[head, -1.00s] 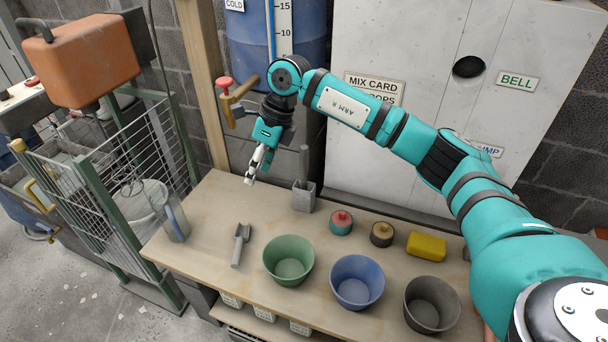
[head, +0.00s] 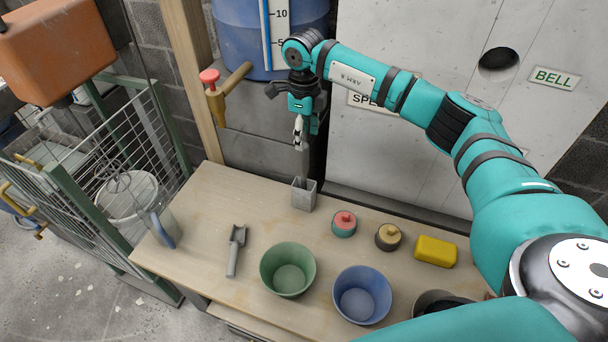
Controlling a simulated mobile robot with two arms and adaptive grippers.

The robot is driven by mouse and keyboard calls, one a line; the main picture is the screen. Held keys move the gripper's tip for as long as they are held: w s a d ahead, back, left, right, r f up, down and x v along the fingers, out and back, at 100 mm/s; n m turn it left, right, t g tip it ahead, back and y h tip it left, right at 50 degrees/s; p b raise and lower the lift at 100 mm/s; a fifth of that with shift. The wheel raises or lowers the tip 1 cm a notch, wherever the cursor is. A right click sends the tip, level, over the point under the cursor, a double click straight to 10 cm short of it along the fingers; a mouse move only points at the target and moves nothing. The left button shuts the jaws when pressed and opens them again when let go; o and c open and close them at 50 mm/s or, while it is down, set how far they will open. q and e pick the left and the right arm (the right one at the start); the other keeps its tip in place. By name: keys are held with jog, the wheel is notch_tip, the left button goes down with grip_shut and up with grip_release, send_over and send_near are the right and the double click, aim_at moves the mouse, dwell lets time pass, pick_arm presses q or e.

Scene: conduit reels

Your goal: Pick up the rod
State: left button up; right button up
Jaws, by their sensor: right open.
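The rod (head: 304,165) is a grey bar standing upright in a grey square holder (head: 304,196) near the back edge of the wooden workbench. My right gripper (head: 299,143) is open and points down at the rod's upper end. It covers the top of the rod, so I cannot tell whether the fingers stand around the rod or in front of it. The rod's lower end is hidden inside the holder. My left gripper is not in view.
The workbench (head: 205,205) holds a scoop (head: 236,250), a green bucket (head: 288,269), a blue bucket (head: 362,295), a red-topped pot (head: 344,223), a yellow-topped pot (head: 388,237) and a yellow block (head: 435,251). A tap (head: 215,95) juts out at the back left.

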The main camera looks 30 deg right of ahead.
aim_at(305, 156)
notch_tip(305, 156, down, 3)
jog(key=shift+f, duration=0.35)
jog(key=f, duration=0.2)
jog(key=f+p, duration=0.1)
jog(key=f, duration=0.1)
jog(key=shift+w+d+f, duration=0.1)
jog(key=shift+w+f, duration=0.1)
jog(key=shift+f, duration=0.35)
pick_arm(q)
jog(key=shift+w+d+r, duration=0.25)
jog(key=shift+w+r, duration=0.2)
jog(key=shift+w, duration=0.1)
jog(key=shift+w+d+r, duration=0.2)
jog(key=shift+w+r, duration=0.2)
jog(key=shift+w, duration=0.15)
pick_arm(e)
jog(key=shift+c, duration=0.3)
jog(key=shift+c, duration=1)
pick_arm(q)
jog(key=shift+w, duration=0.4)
pick_arm(e)
grip_shut()
